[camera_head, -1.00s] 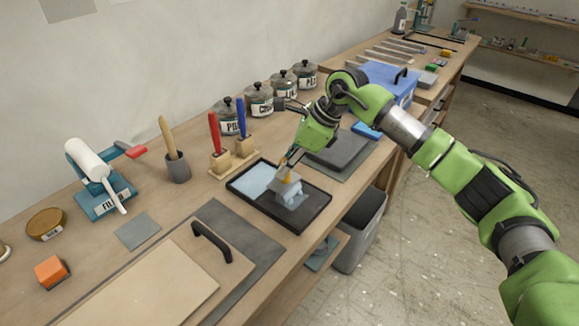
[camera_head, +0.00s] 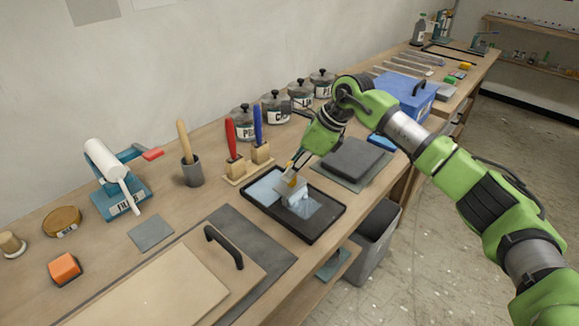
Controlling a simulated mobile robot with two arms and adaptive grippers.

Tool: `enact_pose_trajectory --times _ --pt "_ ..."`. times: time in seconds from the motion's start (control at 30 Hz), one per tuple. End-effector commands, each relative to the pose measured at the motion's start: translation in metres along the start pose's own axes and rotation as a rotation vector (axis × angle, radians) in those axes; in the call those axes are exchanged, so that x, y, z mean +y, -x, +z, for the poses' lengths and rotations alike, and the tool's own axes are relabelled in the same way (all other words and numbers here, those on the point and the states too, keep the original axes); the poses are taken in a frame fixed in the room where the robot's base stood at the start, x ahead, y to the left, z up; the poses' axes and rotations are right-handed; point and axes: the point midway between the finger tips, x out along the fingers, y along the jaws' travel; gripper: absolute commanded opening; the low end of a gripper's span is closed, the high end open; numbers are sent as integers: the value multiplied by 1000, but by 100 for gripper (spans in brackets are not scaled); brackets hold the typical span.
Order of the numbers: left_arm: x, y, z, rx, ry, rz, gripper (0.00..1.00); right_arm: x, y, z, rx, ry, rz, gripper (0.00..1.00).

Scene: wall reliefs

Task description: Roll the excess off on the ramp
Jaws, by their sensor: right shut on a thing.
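A black tray (camera_head: 318,233) lies on the bench, with pale blue paint (camera_head: 262,188) at its left end and a pale wet patch (camera_head: 308,209) on its sloping right part, the ramp. My right gripper (camera_head: 293,166) points down over the tray and is shut on a small roller with a yellowish part (camera_head: 290,183). The roller's pale lower part is over or on the middle of the tray, between the paint and the ramp; whether it touches is too small to tell. My left gripper is not in view.
A red and a blue handled tool (camera_head: 231,139) stand in a wooden holder behind the tray. A grey cup (camera_head: 192,172) with a wooden handle is left of it. A dark grey block (camera_head: 353,159) lies to the right. A bin (camera_head: 376,240) stands below the bench edge.

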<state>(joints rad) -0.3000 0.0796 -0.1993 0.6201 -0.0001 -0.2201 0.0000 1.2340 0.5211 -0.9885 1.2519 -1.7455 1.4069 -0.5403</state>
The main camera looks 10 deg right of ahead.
Motion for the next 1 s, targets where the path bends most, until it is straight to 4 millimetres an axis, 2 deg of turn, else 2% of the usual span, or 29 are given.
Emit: enact_pose_trajectory --times 0.33,1.0 --pt "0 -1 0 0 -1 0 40 5 7 -9 -2 0 -2 1" --pt "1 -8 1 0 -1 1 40 21 19 -39 -2 -1 -3 1"
